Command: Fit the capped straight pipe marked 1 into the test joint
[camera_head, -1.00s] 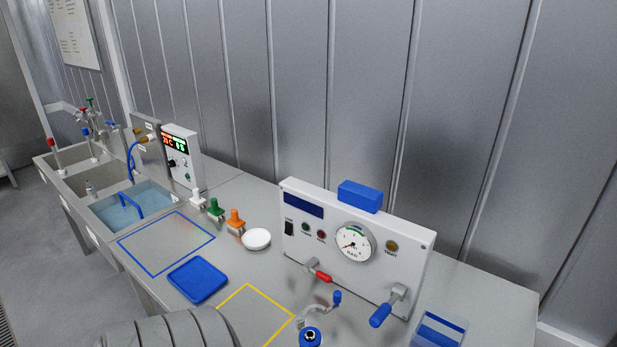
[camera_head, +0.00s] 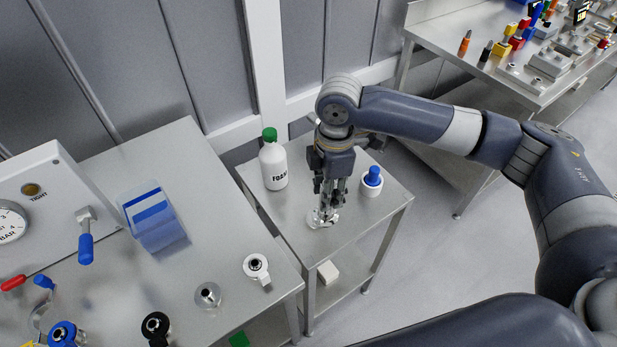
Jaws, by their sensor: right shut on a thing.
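My right gripper (camera_head: 325,208) points down at the small side table (camera_head: 300,225). It is shut on a small pale, glassy-looking thing (camera_head: 322,219) at its fingertips, low over the tabletop. The fingers partly hide it, and I cannot read a mark or see a cap. On the bench in front of the test panel (camera_head: 40,190) stand round fittings: a blue-ringed one (camera_head: 62,334), a black one (camera_head: 156,326), a grey one (camera_head: 208,295) and a white one (camera_head: 256,267). I cannot tell which is the test joint. My left gripper is out of view.
A white FOAM bottle (camera_head: 273,166) with a green cap stands left of my right gripper. A white pot with a blue top (camera_head: 372,180) stands close on its right. A clear blue box (camera_head: 154,222) is on the bench. Another bench (camera_head: 500,60) with coloured parts is behind.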

